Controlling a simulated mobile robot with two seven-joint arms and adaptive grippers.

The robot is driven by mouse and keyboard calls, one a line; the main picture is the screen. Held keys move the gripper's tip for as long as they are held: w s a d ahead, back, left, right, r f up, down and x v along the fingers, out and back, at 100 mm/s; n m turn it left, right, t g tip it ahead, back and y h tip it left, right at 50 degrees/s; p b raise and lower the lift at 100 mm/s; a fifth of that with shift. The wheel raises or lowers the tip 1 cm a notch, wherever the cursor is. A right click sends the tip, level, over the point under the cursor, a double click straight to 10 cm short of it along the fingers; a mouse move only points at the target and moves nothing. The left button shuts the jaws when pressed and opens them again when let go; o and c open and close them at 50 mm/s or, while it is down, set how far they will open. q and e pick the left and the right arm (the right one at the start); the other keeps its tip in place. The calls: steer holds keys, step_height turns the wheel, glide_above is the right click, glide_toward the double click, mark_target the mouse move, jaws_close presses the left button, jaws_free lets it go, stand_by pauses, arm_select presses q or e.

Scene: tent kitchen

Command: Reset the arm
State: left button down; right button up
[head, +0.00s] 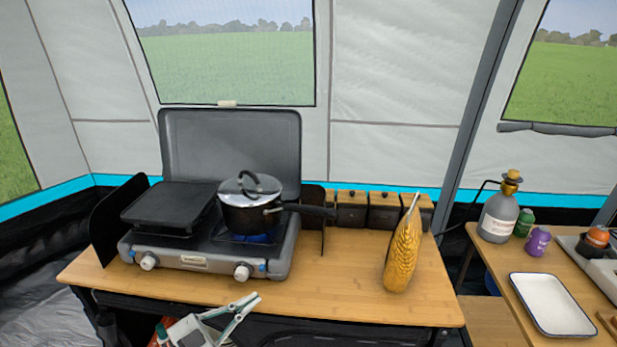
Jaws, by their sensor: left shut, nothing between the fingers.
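My left gripper (247,303) shows at the bottom of the head view, in front of the table's front edge. It is white with dark-green edges, and it is shut and empty. It stands apart from the stove and the pot. My right gripper is out of view.
A wooden table (340,290) carries a two-burner camping stove (205,262) with its lid raised. A lidded pot (250,205) sits over a blue flame, and a black griddle (170,203) is on the left burner. A golden textured object (402,255) stands at right. A white tray (552,305) lies on another table.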

arm_select(q)
steer(key=s+a+f+n+g+y, duration=0.2)
steer(key=s+f+n+y, duration=0.9)
steer(key=s+f, duration=0.8)
step_height(320, 180, down, 3)
steer(key=shift+s+a+r+n+g, duration=0.1)
steer(key=shift+s+a+n+g, duration=0.05)
steer(key=shift+a+n+g, duration=0.3)
steer(key=shift+d, duration=0.1)
stand_by(0.5)
